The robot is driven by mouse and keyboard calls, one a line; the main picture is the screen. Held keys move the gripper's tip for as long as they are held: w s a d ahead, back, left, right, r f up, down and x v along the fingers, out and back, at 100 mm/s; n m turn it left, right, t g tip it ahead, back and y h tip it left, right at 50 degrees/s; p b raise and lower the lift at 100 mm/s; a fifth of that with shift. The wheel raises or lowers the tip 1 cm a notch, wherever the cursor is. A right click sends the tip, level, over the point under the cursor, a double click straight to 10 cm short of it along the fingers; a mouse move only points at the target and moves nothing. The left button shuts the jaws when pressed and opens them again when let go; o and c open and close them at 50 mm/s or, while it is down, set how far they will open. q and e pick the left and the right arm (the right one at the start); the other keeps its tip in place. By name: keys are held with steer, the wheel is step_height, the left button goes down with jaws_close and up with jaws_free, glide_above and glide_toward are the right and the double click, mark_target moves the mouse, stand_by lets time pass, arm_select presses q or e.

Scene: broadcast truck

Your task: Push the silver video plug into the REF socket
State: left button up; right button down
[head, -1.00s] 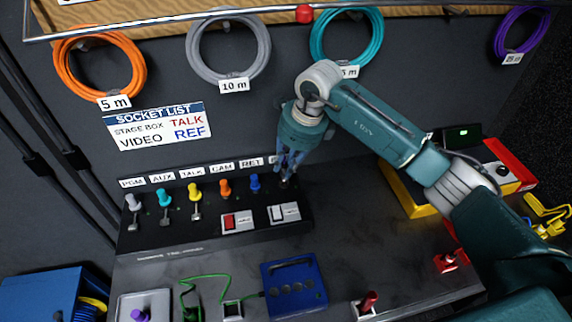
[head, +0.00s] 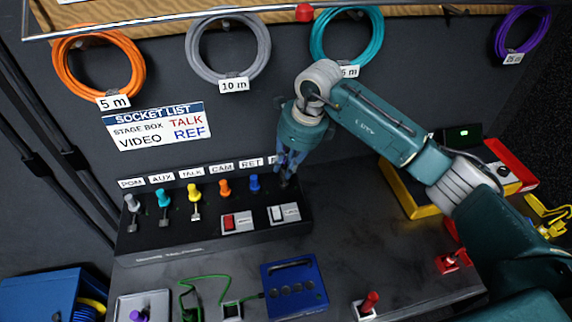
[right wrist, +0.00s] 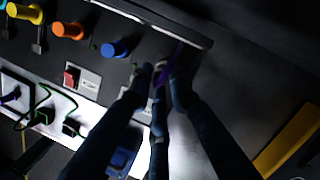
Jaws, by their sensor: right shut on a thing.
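My right gripper (head: 286,177) is at the right end of the black socket panel (head: 172,236), in line with the row of coloured plugs. Its fingers are shut on a plug that they almost wholly hide. In the right wrist view the fingers (right wrist: 160,78) close together beside the blue plug (right wrist: 115,48), and a thin purple strip (right wrist: 168,66) shows between them. I cannot make out silver there, nor how deep the plug sits. The REF socket and most of its label are hidden by the gripper. My left gripper is out of view.
Grey, teal, yellow, orange and blue plugs (head: 254,183) stand left of my right gripper. Red and white switches (head: 283,213) sit just below it. A blue box (head: 294,287) lies in front. A yellow case (head: 405,192) stands to the right. Bare desk separates it from the panel.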

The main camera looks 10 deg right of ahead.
steer(key=shift+f+b, duration=1)
steer(key=shift+f, duration=0.2)
steer(key=c, duration=1.5)
jaws_free()
steer(key=shift+c, duration=0.2)
steer(key=shift+r, duration=0.15)
steer(key=v, duration=1.1)
steer(key=shift+d+r, duration=0.15)
steer(key=shift+r, duration=0.25)
steer(key=shift+s, duration=0.1)
